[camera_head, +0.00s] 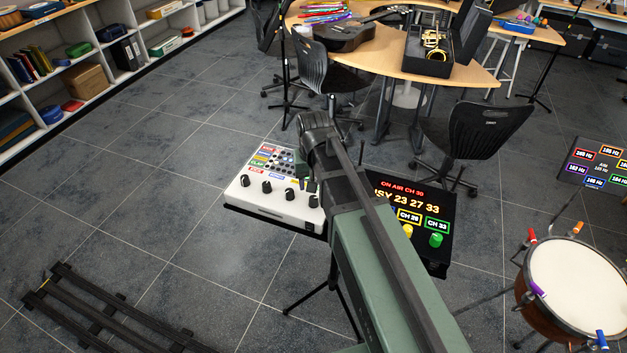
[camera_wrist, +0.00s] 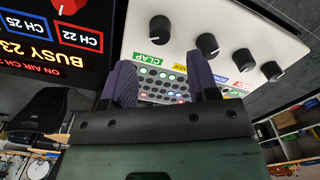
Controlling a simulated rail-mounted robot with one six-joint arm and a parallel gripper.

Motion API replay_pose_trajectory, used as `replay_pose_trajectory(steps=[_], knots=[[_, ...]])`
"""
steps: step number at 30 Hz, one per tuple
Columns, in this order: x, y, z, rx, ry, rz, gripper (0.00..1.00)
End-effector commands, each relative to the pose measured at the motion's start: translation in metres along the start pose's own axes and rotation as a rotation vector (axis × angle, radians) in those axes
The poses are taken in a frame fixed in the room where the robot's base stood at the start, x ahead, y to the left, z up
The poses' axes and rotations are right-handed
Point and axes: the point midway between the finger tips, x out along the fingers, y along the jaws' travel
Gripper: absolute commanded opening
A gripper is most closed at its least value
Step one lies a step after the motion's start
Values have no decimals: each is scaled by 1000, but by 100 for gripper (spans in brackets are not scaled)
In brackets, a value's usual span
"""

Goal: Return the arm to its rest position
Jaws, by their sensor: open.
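My gripper (camera_wrist: 161,78) shows in the wrist view with its two purple-grey fingers spread apart and nothing between them. It is over a white control panel (camera_wrist: 185,25) with black knobs and a grid of small round buttons, some lit. I cannot tell whether the fingertips touch the panel. In the head view, my green and black arm reaches over the same white panel (camera_head: 276,205) and hides its right end. The gripper is mostly hidden behind the arm there.
A black "ON AIR" display box (camera_head: 425,205) with coloured knobs stands right of the white panel. A drum (camera_head: 575,285) is at the lower right, a dark rack (camera_head: 95,310) at the lower left. Chairs and a wooden table (camera_head: 375,60) stand behind.

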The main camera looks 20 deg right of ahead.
Motion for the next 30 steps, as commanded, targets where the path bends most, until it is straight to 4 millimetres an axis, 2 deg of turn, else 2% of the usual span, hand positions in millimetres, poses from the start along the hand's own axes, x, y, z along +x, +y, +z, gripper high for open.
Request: replay_pose_trajectory(steps=[1, 3, 6, 14, 16, 21, 22, 24, 30], knots=[[-25, 0, 0, 0, 0, 0, 54], [-35, 0, 0, 0, 0, 0, 54], [-39, 0, 0, 0, 0, 0, 54], [-35, 0, 1, 0, 0, 0, 54], [-35, 2, 16, -12, 0, 0, 54], [-35, 13, 101, -93, 0, 1, 54], [-35, 14, 109, -105, 0, 1, 54], [-35, 15, 117, -119, 0, 1, 54], [-35, 14, 113, -122, 0, 1, 54]])
